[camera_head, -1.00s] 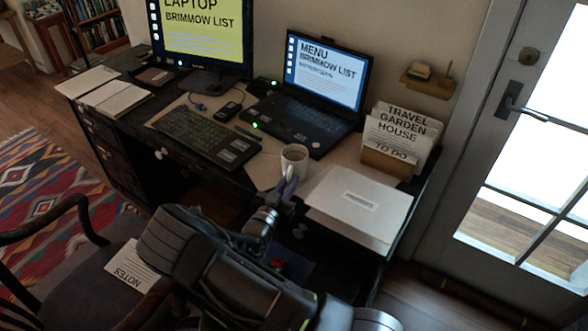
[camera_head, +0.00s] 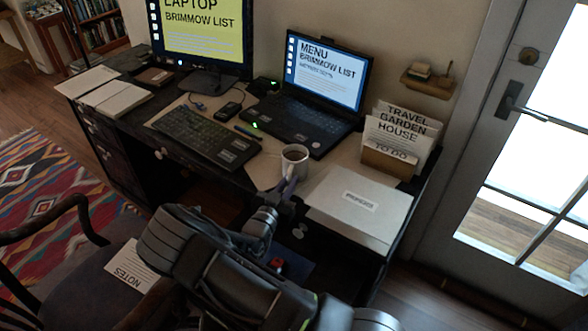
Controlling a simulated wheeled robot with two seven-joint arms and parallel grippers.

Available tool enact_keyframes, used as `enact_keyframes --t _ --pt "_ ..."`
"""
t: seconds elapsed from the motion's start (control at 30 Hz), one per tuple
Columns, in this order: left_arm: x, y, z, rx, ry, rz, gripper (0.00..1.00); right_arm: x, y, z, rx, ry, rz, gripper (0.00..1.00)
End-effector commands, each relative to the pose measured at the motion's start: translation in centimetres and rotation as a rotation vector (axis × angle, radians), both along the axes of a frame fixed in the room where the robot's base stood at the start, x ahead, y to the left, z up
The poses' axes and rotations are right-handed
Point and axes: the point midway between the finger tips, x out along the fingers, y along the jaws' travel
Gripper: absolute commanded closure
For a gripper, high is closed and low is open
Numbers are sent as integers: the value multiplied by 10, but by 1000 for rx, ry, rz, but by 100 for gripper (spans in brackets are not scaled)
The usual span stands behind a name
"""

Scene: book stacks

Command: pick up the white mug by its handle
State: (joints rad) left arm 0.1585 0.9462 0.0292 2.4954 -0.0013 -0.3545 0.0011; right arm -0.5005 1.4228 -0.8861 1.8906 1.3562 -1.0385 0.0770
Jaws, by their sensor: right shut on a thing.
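The white mug (camera_head: 295,159) stands upright near the front edge of the desk (camera_head: 270,175), between the keyboard and the white folder, with a dark inside. My right gripper (camera_head: 290,183) reaches up to the mug's near side from the front of the desk. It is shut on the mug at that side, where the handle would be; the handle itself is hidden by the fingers. My left gripper is not in view.
A laptop (camera_head: 310,110) is behind the mug and a keyboard (camera_head: 203,137) to its left. A white folder (camera_head: 360,200) lies to its right, with a paper holder (camera_head: 390,160) behind. A chair (camera_head: 60,240) stands at the lower left.

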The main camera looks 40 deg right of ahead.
Motion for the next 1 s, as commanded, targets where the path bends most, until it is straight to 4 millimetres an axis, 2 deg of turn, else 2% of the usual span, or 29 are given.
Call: enact_keyframes --t 0.27,0.43,0.57,0.8,1.0 --pt "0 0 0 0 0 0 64 0 0 2 -1 -2 0 100" --pt "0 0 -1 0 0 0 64 1 0 12 -1 -4 0 100" --pt "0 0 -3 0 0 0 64 0 0 28 0 -4 -2 100" --pt "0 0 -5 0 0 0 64 0 0 77 2 -6 -1 100" --pt "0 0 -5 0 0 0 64 0 0 99 -1 -3 0 100"
